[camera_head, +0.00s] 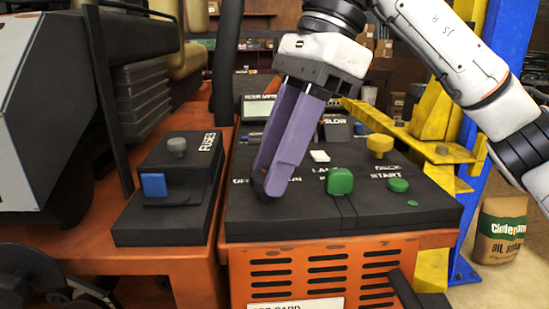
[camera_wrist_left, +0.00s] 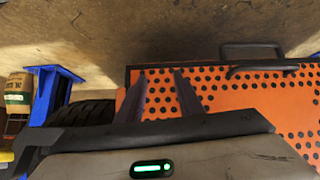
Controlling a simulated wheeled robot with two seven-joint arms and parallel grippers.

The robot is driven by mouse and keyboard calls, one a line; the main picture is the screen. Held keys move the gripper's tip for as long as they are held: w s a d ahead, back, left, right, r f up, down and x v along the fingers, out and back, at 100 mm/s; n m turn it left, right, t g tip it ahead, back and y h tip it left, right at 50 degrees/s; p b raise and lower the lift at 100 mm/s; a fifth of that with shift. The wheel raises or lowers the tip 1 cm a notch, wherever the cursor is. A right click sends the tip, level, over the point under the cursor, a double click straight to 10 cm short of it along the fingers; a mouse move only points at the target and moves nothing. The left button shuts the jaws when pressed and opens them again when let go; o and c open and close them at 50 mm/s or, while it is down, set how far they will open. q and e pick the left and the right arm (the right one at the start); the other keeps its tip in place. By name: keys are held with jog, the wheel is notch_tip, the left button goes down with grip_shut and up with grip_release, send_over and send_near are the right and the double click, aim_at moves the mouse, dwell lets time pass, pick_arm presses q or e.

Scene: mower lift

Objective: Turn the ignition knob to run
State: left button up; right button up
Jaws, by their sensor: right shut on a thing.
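The dark ignition knob (camera_head: 260,188) is on the black control panel (camera_head: 290,222), beside lettering that starts with "O" and is partly covered. My right gripper (camera_head: 271,182) reaches down from above with purple fingers close together, shut on the knob. The fingers hide most of the knob, so I cannot tell which mark it points to. My left gripper (camera_wrist_left: 162,97) shows only in the left wrist view. Its two fingers stand apart with nothing between them, in front of an orange perforated panel (camera_wrist_left: 215,95).
The panel also bears a green rocker (camera_head: 340,181), a green start button (camera_head: 398,186), a white switch (camera_head: 319,156) and a yellow knob (camera_head: 380,144). A fuse box (camera_head: 160,220) with a blue switch (camera_head: 153,185) stands to the left. Blue and yellow lift posts rise at right.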

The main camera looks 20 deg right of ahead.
jog(key=m, duration=0.1)
jog(key=m+t, duration=0.1)
jog(key=m, duration=0.1)
jog(key=m+t, duration=0.1)
jog(key=m, duration=0.1)
jog(key=shift+s+a, duration=0.1)
jog(key=shift+s, duration=0.15)
jog(key=m, duration=0.2)
jog(key=m+t+h+b, duration=0.1)
jog(key=m, duration=0.2)
jog(key=shift+s+a+h, duration=0.1)
jog(key=shift+h, duration=0.2)
jog(key=shift+m+t, duration=0.3)
jog(key=o, duration=1.1)
jog(key=shift+c, duration=0.2)
jog(key=shift+r, duration=0.1)
